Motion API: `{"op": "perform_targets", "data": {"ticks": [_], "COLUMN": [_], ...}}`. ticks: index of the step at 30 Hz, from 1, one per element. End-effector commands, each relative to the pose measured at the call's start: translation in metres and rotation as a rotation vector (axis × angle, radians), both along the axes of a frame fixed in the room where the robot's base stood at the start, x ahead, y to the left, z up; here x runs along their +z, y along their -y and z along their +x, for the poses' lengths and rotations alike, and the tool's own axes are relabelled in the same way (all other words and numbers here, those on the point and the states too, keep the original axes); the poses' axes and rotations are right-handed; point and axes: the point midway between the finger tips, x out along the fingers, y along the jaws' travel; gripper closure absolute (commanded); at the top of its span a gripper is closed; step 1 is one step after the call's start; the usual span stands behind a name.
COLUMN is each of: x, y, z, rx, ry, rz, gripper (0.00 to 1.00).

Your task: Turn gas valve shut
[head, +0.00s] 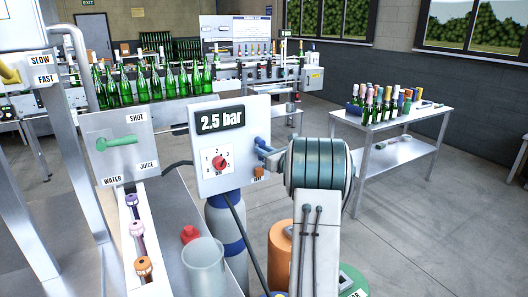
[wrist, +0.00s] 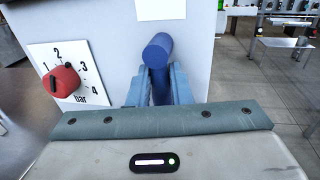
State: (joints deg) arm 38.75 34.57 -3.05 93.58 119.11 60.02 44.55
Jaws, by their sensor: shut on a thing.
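The blue handle (wrist: 158,48), which I take for the gas valve, sticks out from the front of a white panel box (head: 205,182). In the wrist view my gripper (wrist: 156,82) has its two blue-grey fingers closed on either side of the handle. In the head view my gripper (head: 271,155) reaches the right side of the panel, and the top of the blue handle (head: 260,141) shows above the fingers. The fingers hide part of the handle. The panel's display reads 2.5 bar. A red dial (wrist: 62,82) with a numbered bar scale sits left of the handle.
A panel with a green lever (head: 117,142) marked SHUT stands to the left. A grey-and-blue gas cylinder (head: 226,225) stands below the panel box. A clear container (head: 204,266) is on the bench in front. A table (head: 408,150) with bottles stands at the right, with open floor before it.

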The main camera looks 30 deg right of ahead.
Motion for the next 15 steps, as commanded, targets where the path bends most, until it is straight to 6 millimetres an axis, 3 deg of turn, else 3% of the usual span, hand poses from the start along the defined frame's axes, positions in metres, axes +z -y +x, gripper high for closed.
{"op": "perform_targets", "data": {"ticks": [8,15], "x": [-0.0030,-0.0043], "y": [0.0015,0.0051], "z": [-0.0003,-0.0006], "rx": [0.000,0.000], "ry": [-0.004,-0.011], "rz": [-0.058,-0.220], "gripper": [1.00,1.00]}}
